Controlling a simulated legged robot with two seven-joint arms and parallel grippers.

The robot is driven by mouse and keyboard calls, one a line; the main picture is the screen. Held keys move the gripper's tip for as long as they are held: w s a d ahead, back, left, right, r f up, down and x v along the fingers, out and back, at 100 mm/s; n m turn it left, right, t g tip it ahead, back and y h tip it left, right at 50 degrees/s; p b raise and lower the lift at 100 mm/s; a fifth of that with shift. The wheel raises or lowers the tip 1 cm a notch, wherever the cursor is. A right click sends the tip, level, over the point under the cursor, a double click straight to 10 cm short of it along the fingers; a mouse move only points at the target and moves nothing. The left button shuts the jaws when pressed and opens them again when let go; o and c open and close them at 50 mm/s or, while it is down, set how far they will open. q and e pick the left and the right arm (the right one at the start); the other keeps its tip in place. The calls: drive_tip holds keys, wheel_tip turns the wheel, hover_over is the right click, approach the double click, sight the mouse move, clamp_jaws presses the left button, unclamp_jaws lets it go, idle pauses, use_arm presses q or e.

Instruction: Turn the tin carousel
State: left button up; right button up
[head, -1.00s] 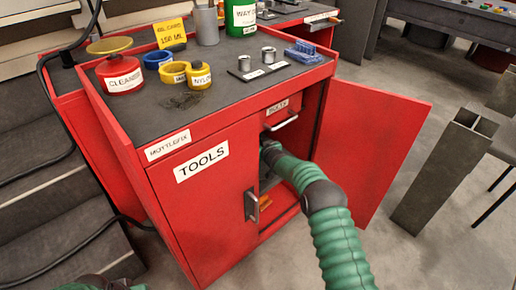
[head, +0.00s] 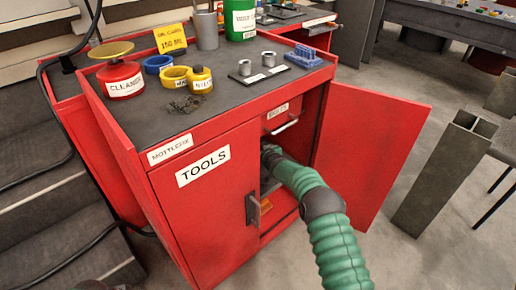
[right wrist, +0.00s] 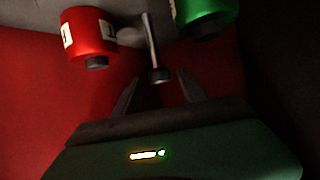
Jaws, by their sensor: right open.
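In the right wrist view a red tin (right wrist: 90,38) with a white label and a green tin (right wrist: 206,14) hang at the top, under a grey part of what looks like the carousel (right wrist: 128,14). A metal rod with a rounded end (right wrist: 154,52) sticks out between the tins. My right gripper (right wrist: 158,90) is open, and the rod's end lies between and just beyond its fingertips; contact cannot be told. In the head view my right arm reaches into the red cabinet (head: 216,215), which hides that gripper and the carousel. My left gripper is not in view.
The cabinet's right door (head: 372,150) stands open; the left door marked TOOLS (head: 205,185) is shut, with a handle (head: 252,208) near my arm. A drawer handle (head: 284,126) sits above the opening. Cans and tools stand on top. A grey post (head: 440,175) stands right.

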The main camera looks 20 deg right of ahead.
drive_tip(key=p+v, duration=0.9)
drive_tip(key=v, duration=0.7)
drive_tip(key=shift+s, duration=0.4)
drive_tip(key=shift+r, duration=0.1)
